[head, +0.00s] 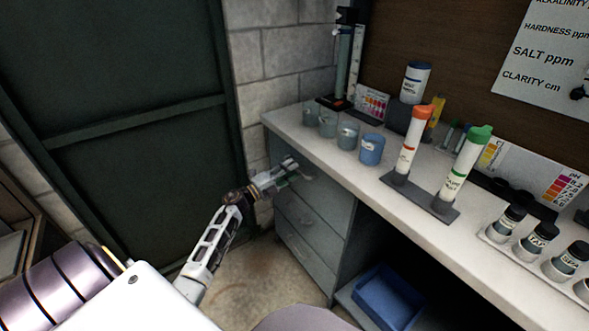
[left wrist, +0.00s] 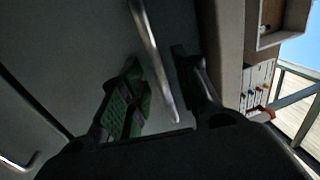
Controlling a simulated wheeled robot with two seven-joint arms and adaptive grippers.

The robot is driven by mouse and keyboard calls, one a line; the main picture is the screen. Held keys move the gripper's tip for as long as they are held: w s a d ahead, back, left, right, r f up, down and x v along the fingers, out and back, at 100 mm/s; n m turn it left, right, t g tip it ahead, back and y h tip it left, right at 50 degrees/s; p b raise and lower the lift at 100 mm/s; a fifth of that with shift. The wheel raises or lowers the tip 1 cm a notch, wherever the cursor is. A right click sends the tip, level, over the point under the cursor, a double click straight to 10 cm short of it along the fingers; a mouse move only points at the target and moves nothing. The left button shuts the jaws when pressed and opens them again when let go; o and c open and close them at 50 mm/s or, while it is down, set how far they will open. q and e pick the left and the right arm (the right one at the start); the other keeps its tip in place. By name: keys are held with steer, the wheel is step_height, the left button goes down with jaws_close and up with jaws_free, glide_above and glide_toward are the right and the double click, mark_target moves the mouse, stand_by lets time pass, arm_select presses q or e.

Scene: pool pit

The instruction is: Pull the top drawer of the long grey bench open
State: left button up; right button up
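The long grey bench (head: 345,160) has a light top and a stack of grey drawers at its left end. The top drawer (head: 325,197) looks shut, its front in line with the drawers below. My left gripper (head: 292,170) is at this drawer's handle (head: 308,175), partly covering it. In the left wrist view the metal bar handle (left wrist: 153,60) runs between the two fingers of my left gripper (left wrist: 160,90). The fingers stand apart, with a gap on either side of the bar. My right gripper is out of view.
Blue and grey cups (head: 371,149), orange-capped and green-capped tubes and small bottles stand on the bench top. A lower drawer handle (left wrist: 20,162) shows in the left wrist view. A blue bin (head: 388,297) sits under the bench. A dark green door (head: 120,120) stands at left.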

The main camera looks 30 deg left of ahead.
arm_select(q)
steer(key=shift+x, duration=1)
jaws_close()
